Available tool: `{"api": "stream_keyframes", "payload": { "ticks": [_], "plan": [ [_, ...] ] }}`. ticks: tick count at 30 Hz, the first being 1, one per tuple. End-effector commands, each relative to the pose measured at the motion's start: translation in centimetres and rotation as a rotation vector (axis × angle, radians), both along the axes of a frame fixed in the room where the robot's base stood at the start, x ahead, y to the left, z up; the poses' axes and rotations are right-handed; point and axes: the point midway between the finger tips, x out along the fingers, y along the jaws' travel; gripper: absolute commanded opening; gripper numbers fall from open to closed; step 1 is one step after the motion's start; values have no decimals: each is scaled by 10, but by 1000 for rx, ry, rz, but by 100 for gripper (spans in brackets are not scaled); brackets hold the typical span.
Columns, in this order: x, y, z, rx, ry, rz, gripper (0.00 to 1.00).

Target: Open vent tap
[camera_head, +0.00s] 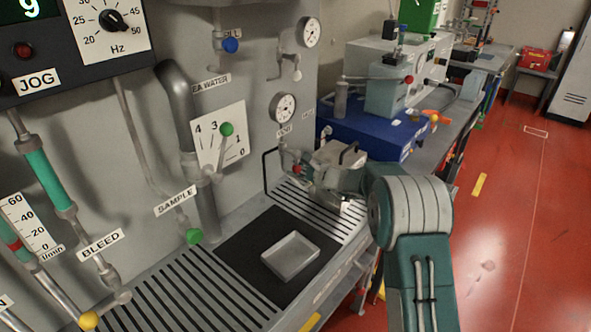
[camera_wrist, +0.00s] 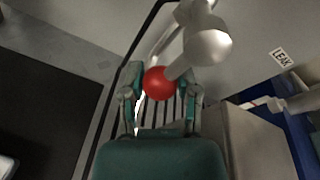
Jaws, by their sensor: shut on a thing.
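A tap with a red ball knob (camera_wrist: 159,83) and a light grey body (camera_wrist: 208,47) shows in the wrist view. My gripper (camera_wrist: 161,98) is shut on the red knob, one finger at each side. My gripper hides part of the tap in the head view.
A black wire handle (camera_head: 265,172) stands just left of my gripper. Below are a slotted drain grate (camera_head: 190,285), a black mat (camera_head: 240,243) and a shallow grey tray (camera_head: 291,256). A blue box (camera_head: 350,128) lies behind. A LEAK label (camera_wrist: 281,57) shows at right.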

Motion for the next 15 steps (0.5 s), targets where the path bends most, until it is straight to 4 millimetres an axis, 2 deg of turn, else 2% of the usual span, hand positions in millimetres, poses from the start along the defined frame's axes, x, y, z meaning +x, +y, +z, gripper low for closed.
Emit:
{"api": "stream_keyframes", "payload": {
  "ticks": [12,13,15],
  "plan": [
    [0,-1,-5,-8,3,-2,0],
    [0,-1,-4,-8,3,-2,50],
    [0,-1,-4,-7,2,-2,76]
  ]
}}
